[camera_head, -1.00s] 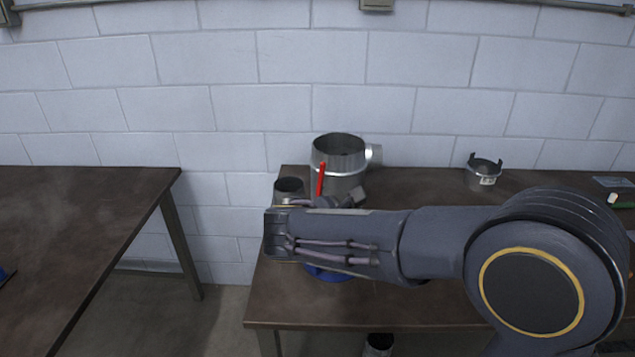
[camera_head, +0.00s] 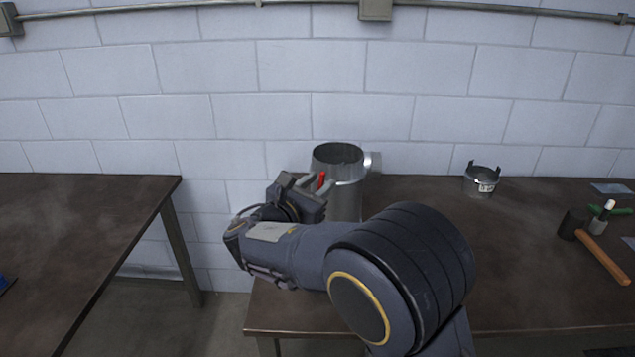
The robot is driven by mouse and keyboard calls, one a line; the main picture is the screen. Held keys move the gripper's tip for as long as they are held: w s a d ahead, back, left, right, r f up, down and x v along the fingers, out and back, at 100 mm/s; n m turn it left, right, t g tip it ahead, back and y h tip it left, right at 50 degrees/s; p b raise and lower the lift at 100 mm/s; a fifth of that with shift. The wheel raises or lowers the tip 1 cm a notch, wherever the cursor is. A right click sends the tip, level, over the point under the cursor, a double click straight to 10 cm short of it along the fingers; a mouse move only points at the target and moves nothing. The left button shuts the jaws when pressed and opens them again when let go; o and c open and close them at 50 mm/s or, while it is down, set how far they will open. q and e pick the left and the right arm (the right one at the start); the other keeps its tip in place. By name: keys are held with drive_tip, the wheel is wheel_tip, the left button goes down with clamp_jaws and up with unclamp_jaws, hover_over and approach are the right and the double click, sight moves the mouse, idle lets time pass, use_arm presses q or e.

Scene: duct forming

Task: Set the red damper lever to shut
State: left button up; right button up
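My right arm hides the lever's base and the lower front of the duct. My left gripper is not in view.
A small metal collar with tabs (camera_head: 481,180) stands on the right table (camera_head: 500,260). A mallet with a wooden handle (camera_head: 600,252) and a green-handled tool (camera_head: 606,210) lie at the right. A second table (camera_head: 80,230) stands at the left, across a floor gap.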

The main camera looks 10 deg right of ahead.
drive_tip(key=shift+c, duration=0.4)
clamp_jaws()
drive_tip(key=shift+s+d+f+m+b, duration=0.2)
drive_tip(key=shift+m+b, duration=0.2)
drive_tip(key=shift+b, duration=0.3)
drive_tip(key=m+b, duration=0.2)
drive_tip(key=b, duration=0.1)
drive_tip(key=s+d+f+m+b, duration=0.1)
drive_tip(key=m+b, duration=0.2)
drive_tip(key=b, duration=0.1)
drive_tip(key=s+d+f+m+b, duration=0.1)
drive_tip(key=m+b, duration=0.1)
drive_tip(key=b, duration=0.2)
drive_tip(key=shift+f, duration=0.1)
drive_tip(key=shift+s+d+f+m+b, duration=0.15)
drive_tip(key=shift+f+m+b, duration=0.35)
drive_tip(key=shift+m+b, duration=1.25)
drive_tip(key=shift+s+d+f+m+b, duration=0.2)
drive_tip(key=shift+f+m+b, duration=0.25)
drive_tip(key=shift+m+b, duration=1.3)
drive_tip(key=shift+s+d+f+m+b, duration=0.15)
drive_tip(key=shift+f+m+b, duration=0.55)
drive_tip(key=shift+b, duration=1.9)
drive_tip(key=shift+r, duration=0.25)
